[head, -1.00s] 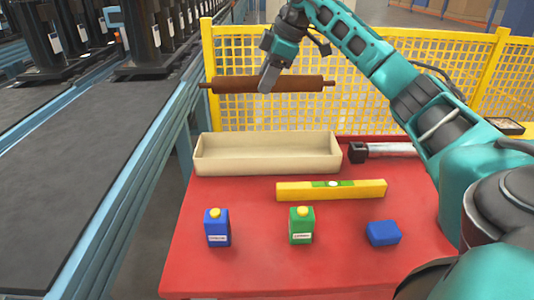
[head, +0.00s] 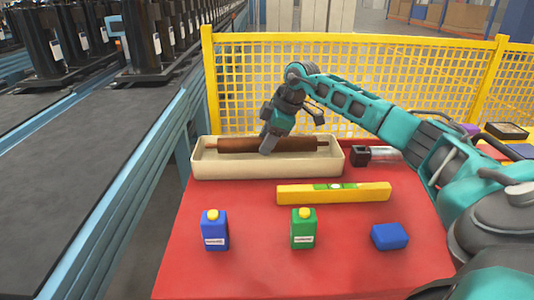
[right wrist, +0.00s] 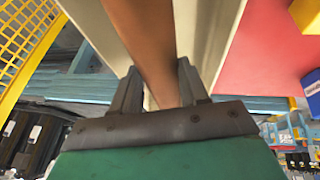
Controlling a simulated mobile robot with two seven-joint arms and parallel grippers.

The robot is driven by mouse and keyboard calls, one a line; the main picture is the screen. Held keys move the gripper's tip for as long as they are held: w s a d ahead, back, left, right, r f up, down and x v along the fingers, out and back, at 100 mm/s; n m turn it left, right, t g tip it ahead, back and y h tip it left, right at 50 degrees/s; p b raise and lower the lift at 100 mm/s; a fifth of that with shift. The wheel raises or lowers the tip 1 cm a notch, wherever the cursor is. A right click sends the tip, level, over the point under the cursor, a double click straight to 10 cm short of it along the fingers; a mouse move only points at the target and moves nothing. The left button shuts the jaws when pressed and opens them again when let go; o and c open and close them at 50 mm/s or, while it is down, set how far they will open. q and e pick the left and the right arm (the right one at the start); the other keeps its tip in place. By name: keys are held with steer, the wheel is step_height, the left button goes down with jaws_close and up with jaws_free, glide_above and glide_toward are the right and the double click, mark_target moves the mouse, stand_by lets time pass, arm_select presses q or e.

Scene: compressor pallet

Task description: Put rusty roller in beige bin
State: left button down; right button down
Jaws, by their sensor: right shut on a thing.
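The rusty roller (head: 230,145) is a brown cylinder with thin end handles, lying level along the length of the beige bin (head: 225,171). In the head view it sits at the bin's opening, partly below the rim; whether it touches the bin floor is hidden. My right gripper (head: 267,146) points down and is shut on the roller's middle. In the right wrist view the roller (right wrist: 146,40) runs between the two fingertips of the right gripper (right wrist: 156,80), with pale bin walls on both sides. My left gripper is not in view.
On the red table (head: 260,275) stand a yellow level (head: 305,194), a blue bottle (head: 214,231), a green bottle (head: 303,230) and a blue block (head: 389,236). A grey cylinder with a dark end (head: 375,155) lies right of the bin. A yellow mesh fence (head: 370,80) stands behind.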

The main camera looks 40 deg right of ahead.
step_height(320, 180, down, 4)
steer(key=shift+r+b, duration=0.15)
steer(key=shift+b, duration=0.15)
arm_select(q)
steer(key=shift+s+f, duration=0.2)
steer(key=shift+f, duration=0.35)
arm_select(e)
steer(key=c, duration=0.6)
jaws_free()
arm_select(q)
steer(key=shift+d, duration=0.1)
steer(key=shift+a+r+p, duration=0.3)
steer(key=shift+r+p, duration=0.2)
steer(key=shift+p, duration=0.4)
arm_select(e)
steer(key=v, duration=1.2)
